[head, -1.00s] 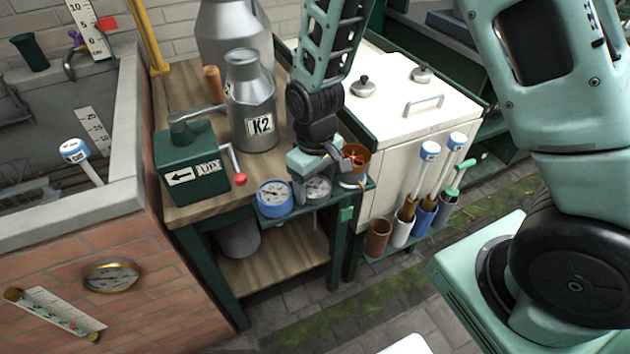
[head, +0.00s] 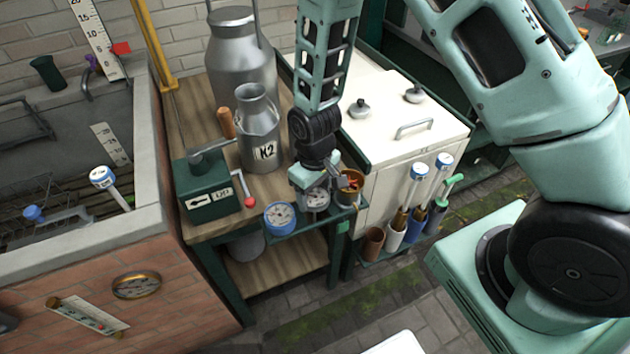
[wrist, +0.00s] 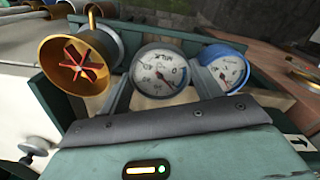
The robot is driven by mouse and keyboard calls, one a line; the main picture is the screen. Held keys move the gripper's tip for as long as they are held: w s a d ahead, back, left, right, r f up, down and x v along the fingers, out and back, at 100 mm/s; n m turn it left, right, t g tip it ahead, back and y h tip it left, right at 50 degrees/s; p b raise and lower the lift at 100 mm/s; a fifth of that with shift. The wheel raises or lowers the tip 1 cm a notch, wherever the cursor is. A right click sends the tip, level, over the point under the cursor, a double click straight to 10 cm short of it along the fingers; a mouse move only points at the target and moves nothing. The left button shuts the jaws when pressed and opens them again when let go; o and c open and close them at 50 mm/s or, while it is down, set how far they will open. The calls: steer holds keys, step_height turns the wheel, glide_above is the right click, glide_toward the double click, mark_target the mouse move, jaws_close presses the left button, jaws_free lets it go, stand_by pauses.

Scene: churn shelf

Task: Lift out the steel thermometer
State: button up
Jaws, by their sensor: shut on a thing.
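The steel thermometer (head: 317,199) has a round white dial with a steel rim. In the wrist view its dial (wrist: 160,73) reads MILK and sits between my two grey fingers. My gripper (head: 309,190) is shut on it from above, at the small green rack (head: 325,219) on the bench's front edge. The thermometer's stem is hidden, so I cannot tell whether it is clear of the rack. A blue-rimmed dial thermometer (head: 280,217) stands just to its left. It also shows in the wrist view (wrist: 228,71).
A brass cup with a red vaned piece (head: 349,187) is close on the right. The green crank box (head: 207,190) and K2 can (head: 258,130) stand behind and left. White-and-blue-topped tools (head: 416,172) stand in holders at right. The floor in front is open.

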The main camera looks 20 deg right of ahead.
steer(key=shift+r+p, duration=0.4)
step_height(320, 180, up, 12)
steer(key=p, duration=0.8)
steer(key=shift+f+p, duration=0.15)
steer(key=shift+p, duration=0.15)
stand_by(0.4)
